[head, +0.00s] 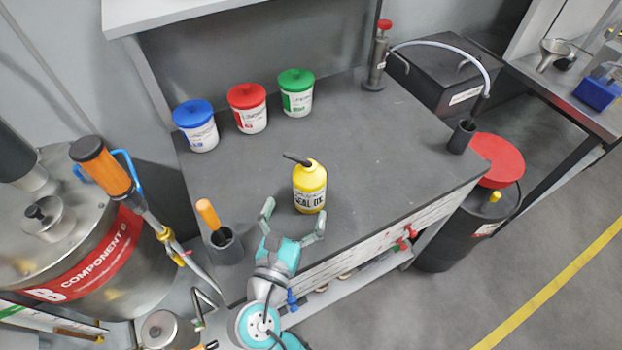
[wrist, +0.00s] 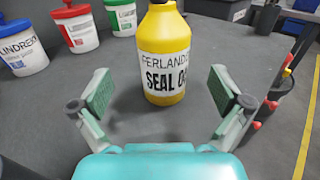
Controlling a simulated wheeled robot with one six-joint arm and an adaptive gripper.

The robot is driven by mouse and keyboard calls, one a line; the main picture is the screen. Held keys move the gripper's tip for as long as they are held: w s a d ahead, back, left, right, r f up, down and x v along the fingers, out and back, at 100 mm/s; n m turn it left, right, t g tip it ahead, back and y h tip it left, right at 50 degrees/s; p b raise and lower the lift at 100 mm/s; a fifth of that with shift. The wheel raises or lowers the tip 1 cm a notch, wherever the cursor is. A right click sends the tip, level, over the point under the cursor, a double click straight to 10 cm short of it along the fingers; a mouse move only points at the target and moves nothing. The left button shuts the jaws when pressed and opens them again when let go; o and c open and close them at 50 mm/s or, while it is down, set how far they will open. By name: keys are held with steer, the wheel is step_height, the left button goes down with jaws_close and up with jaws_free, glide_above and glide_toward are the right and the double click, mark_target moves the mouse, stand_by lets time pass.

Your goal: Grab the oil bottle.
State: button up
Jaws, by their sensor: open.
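The yellow oil bottle (head: 309,187) stands upright on the grey workbench in the head view. It has a dark spout and a white label reading "SEAL O…". In the wrist view the bottle (wrist: 165,58) stands straight ahead, with its top cut off by the frame edge. My gripper (head: 295,221) is at the bench's near edge, just in front of the bottle. Its fingers (wrist: 162,95) are spread wide and empty, with the bottle beyond and between them, apart from both pads.
Tubs with blue (head: 196,126), red (head: 247,108) and green (head: 296,93) lids stand at the back of the bench. A dark cup with an orange-handled tool (head: 226,244) stands left of my gripper. A cup with a hose (head: 461,136) is at the right corner. The bench right of the bottle is clear.

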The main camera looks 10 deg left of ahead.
mark_target(309, 179)
steer(key=shift+w+d, duration=0.3)
steer(key=shift+w, duration=1.05)
steer(key=shift+w+d, duration=0.3)
steer(key=shift+w, duration=1)
steer(key=shift+w+d, duration=0.3)
steer(key=shift+w, duration=1.05)
steer(key=shift+r, duration=0.15)
steer(key=c, duration=1.7)
